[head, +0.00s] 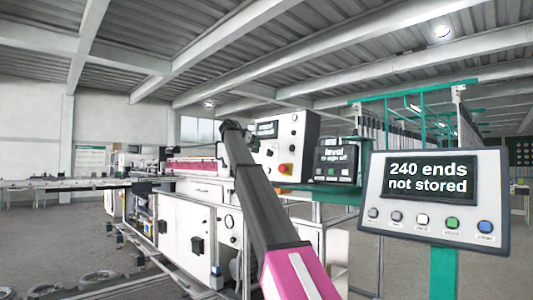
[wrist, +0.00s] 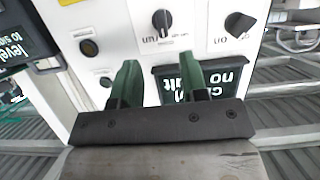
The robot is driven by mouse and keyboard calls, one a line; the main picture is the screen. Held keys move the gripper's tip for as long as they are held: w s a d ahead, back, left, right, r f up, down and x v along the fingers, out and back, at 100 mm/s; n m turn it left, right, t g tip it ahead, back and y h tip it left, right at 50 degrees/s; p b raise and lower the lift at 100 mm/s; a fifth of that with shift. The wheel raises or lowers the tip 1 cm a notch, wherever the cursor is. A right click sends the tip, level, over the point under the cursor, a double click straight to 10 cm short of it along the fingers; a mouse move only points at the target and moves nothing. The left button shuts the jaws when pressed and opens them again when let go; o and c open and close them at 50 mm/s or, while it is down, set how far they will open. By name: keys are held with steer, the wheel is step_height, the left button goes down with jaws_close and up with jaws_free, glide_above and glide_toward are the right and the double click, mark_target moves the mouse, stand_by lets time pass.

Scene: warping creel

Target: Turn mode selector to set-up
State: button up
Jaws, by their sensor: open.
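My gripper (wrist: 160,78) shows in the wrist view with its two green fingers apart and nothing between them. The fingers point at a white control panel (wrist: 118,22). Two dark rotary knobs sit on it: one (wrist: 162,20) just beyond the gap between the fingers, the other (wrist: 239,24) farther right. Both have printed labels too small and turned to read surely, so I cannot tell which is the mode selector. Neither finger visibly touches a knob.
A dark display (wrist: 175,82) lies partly behind the fingers. Round buttons (wrist: 88,47) line the panel's left side. In the head view a red button (head: 284,168) is on the box, a "level" screen (head: 335,163) beside it, and a "240 ends not stored" console (head: 435,192) at right.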

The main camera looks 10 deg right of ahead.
mark_target(267, 151)
steer(key=x, duration=0.6)
steer(key=r+x, duration=0.1)
steer(key=x, duration=0.3)
steer(key=shift+w+d, duration=0.25)
steer(key=shift+w, duration=0.05)
steer(key=shift+c, duration=0.3)
steer(key=c, duration=0.6)
